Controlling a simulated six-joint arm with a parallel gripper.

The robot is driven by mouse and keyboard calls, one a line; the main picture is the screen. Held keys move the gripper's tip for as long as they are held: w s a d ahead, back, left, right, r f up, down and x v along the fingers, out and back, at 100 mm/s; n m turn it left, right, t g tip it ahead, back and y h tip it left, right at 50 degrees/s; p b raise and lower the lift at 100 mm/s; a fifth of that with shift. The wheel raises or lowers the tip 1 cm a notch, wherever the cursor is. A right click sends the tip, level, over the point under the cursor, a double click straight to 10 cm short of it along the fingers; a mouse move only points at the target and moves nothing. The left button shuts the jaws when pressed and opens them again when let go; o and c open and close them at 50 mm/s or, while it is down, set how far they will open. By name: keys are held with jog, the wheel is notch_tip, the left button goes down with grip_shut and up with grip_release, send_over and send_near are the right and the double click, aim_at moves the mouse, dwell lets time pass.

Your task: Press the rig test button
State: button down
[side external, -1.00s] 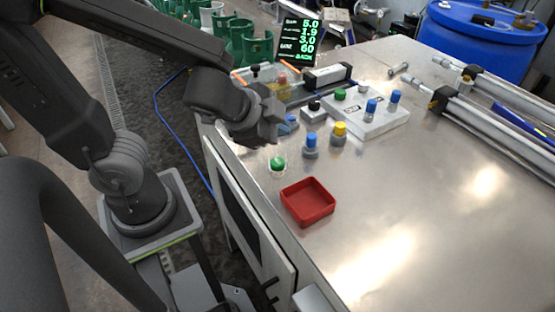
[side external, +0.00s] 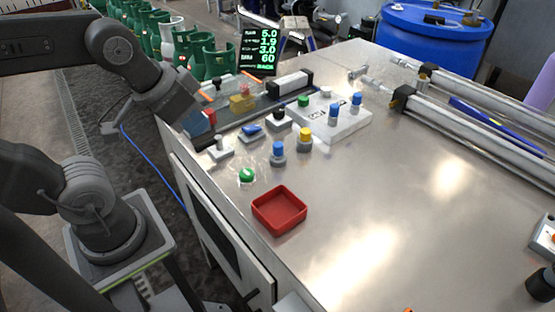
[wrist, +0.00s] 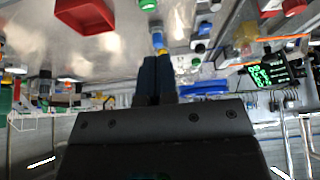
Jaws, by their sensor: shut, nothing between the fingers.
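No readable label shows which control is the rig test button. In the side external view, a green round button (side external: 247,175) sits on the steel table near its left edge, and a dark push-button on a white block (side external: 279,115) stands farther back. A small white block with a grey knob (side external: 219,147) and a flat blue control (side external: 250,130) lie between them and my gripper. My gripper (side external: 198,125) is raised at the table's left edge beside these controls. In the wrist view its dark fingers (wrist: 156,62) are together and empty.
A red tray (side external: 279,210) lies in front of the controls. Blue-topped (side external: 278,150) and yellow-topped (side external: 305,138) cylinders stand nearby. Behind are a white block with cylinders (side external: 345,122), a conveyor (side external: 262,100) and a lit display (side external: 262,52).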

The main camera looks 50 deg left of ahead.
jog(key=r+n+g, duration=0.1)
jog(key=n+g, duration=0.5)
jog(key=n, duration=1.2)
send_over(247, 173)
jog(key=shift+r, duration=0.15)
notch_tip(247, 173, down, 14)
jog(key=shift+f, duration=0.1)
